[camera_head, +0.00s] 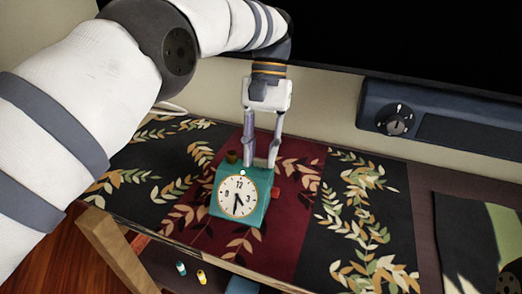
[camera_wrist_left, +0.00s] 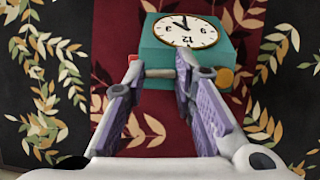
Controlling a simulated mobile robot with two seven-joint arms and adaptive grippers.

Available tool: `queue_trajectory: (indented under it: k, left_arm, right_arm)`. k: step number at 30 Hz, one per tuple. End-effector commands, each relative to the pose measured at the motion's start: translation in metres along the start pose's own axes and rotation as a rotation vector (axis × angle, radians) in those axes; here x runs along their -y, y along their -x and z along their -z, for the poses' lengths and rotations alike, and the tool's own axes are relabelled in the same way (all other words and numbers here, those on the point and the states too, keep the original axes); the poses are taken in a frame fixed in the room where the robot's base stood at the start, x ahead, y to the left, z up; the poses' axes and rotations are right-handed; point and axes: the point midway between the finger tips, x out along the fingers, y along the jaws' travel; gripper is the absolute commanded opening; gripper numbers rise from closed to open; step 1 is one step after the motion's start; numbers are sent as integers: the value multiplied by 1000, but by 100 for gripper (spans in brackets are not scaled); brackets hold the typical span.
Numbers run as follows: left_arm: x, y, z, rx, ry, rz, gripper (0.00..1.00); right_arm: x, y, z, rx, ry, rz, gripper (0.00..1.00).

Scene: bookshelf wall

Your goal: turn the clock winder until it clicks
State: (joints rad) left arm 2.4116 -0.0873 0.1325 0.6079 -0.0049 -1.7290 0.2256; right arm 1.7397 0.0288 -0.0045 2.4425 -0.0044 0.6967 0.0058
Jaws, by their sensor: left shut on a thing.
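A teal box clock (camera_head: 225,203) with a round white face stands upright on the patterned runner, its face toward the head camera. The clock also shows from behind and above in the left wrist view (camera_wrist_left: 229,49). My left gripper (camera_head: 260,163) reaches down behind the clock. In the left wrist view its two fingers (camera_wrist_left: 158,76) are shut on the clock winder (camera_wrist_left: 160,73), a pale bar at the clock's back. The winder is hidden behind the clock in the head view. My right gripper is out of view.
A red knob (camera_head: 275,193) sits on the clock's right side, and a brass knob (camera_head: 232,157) shows at its back left. A dark blue unit with a dial (camera_head: 395,122) stands at the back right. Two small figures (camera_head: 201,276) are below the shelf edge. The runner right of the clock is clear.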

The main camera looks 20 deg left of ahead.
Motion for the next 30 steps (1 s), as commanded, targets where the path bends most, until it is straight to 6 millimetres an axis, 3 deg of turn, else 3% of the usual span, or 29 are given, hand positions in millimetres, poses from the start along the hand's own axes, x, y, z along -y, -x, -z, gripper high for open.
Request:
queue_trajectory:
  k: [7, 8, 10, 19, 22, 26, 30]
  left_arm:
    - [-1, -2, 0, 6, -1, 0, 0]
    - [-1, -2, 0, 6, -1, 0, 29]
    - [-1, -2, 0, 6, 0, 0, 45]
    - [0, -1, 0, 2, 8, -4, 45]
    - [1, 2, -1, 0, 89, -39, 45]
    - [4, 9, -5, -4, 373, -158, 45]
    - [6, 16, -11, -12, 783, -334, 45]
  right_arm:
    - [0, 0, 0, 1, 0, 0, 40]
    - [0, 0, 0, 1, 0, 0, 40]
    - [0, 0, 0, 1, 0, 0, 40]
    - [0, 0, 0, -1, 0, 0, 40]
    - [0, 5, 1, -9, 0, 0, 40]
    - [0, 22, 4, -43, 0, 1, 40]
    - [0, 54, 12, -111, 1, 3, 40]
